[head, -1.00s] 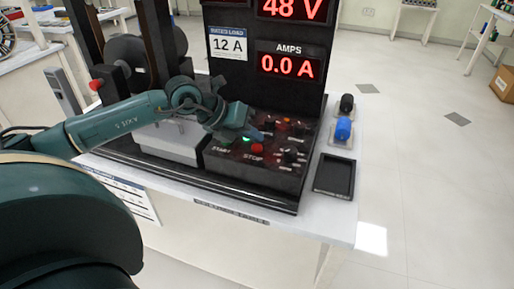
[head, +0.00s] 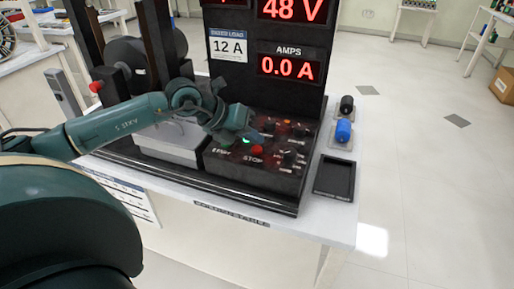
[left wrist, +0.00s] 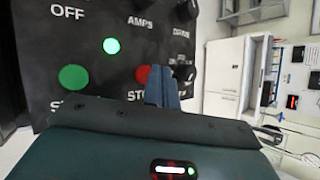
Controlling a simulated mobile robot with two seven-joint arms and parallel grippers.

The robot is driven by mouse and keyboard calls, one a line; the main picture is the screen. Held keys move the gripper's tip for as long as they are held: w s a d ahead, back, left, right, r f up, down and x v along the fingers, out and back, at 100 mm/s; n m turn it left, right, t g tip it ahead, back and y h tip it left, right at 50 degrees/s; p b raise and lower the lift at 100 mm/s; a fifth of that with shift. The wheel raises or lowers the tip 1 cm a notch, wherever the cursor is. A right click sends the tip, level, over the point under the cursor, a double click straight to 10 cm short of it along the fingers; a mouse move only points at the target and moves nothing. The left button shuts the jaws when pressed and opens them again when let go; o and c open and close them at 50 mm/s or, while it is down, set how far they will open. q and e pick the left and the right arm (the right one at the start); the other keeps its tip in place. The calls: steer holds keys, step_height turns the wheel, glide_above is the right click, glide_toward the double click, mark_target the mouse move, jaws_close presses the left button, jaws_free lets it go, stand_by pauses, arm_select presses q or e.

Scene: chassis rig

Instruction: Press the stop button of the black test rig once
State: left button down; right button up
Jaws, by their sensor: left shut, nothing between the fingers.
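The black test rig (head: 225,172) stands on a white table, with its control panel facing up. Its red stop button (head: 257,150) sits above the STOP label and also shows in the left wrist view (left wrist: 142,74), partly covered by my fingers. My left gripper (head: 257,137) is shut and empty, its tips over the panel just behind the stop button in the head view. In the left wrist view the blue-grey fingers (left wrist: 161,78) overlap the right side of the button. I cannot tell whether they touch it. My right gripper is not in view.
A green start button (left wrist: 73,77) and a lit green lamp (left wrist: 110,46) are left of the stop button. Black knobs (head: 290,157) are to its right. The amps display (head: 287,66) reads 0.0 A. A black tray (head: 334,177) lies at the table's right.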

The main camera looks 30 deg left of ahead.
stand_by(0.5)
arm_select(q)
steer(key=shift+f, duration=0.15)
steer(key=shift+f+b, duration=0.3)
steer(key=shift+b, duration=0.2)
steer(key=shift+f+b, duration=0.45)
steer(key=shift+f, duration=0.05)
stand_by(0.6)
steer(key=shift+r, duration=0.1)
steer(key=shift+r+p, duration=0.5)
steer(key=shift+r, duration=0.3)
